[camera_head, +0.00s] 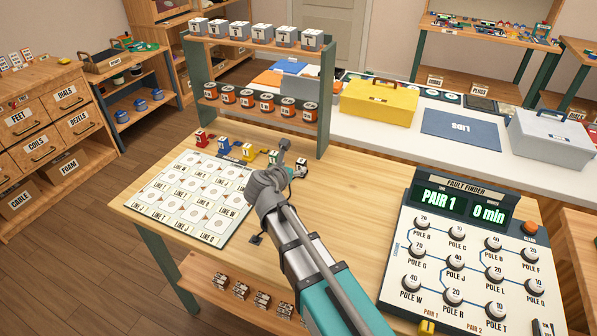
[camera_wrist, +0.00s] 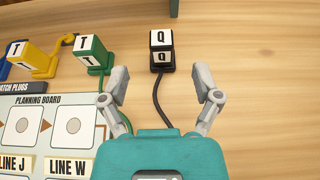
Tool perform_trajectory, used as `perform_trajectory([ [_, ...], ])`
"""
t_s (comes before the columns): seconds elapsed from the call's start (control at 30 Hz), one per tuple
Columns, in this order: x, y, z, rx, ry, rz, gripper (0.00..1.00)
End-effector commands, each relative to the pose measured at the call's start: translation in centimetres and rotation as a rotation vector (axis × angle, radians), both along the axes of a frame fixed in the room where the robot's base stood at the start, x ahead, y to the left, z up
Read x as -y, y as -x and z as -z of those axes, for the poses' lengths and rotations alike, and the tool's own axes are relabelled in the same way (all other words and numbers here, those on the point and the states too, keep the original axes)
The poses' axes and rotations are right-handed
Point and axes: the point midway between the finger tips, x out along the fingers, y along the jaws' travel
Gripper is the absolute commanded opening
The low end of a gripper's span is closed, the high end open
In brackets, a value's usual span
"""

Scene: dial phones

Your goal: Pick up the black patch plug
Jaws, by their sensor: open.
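The black patch plug (camera_wrist: 162,52) stands on the wooden table in the wrist view, with white "Q" labels on its top and front. A dark cable runs from it down between my fingers. My gripper (camera_wrist: 162,88) is open and empty, its fingertips on the near side of the plug, to the left and right of it, not around it. In the head view the black plug (camera_head: 301,170) shows just right of my gripper (camera_head: 284,152), which hides part of the plug row.
Green (camera_wrist: 92,50) and yellow (camera_wrist: 40,62) plugs marked "T" stand left of the black one. The planning board (camera_wrist: 45,135) lies at lower left. A shelf rack (camera_head: 325,100) rises behind the plugs. The fault finder panel (camera_head: 460,250) is at right. Bare table lies right of the plug.

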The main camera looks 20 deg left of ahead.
Motion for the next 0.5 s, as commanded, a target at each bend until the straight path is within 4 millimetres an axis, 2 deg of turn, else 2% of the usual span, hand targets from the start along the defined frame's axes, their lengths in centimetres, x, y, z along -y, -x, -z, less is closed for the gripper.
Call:
perform_trajectory([
  [0.03,0.0,-0.7,0.5,0.000,0.000,0.002,0.81],
  [0.2,0.1,-1.7,0.7,0.000,0.000,0.000,0.81],
  [0.5,0.2,-1.8,0.7,0.000,0.000,0.000,0.81],
])
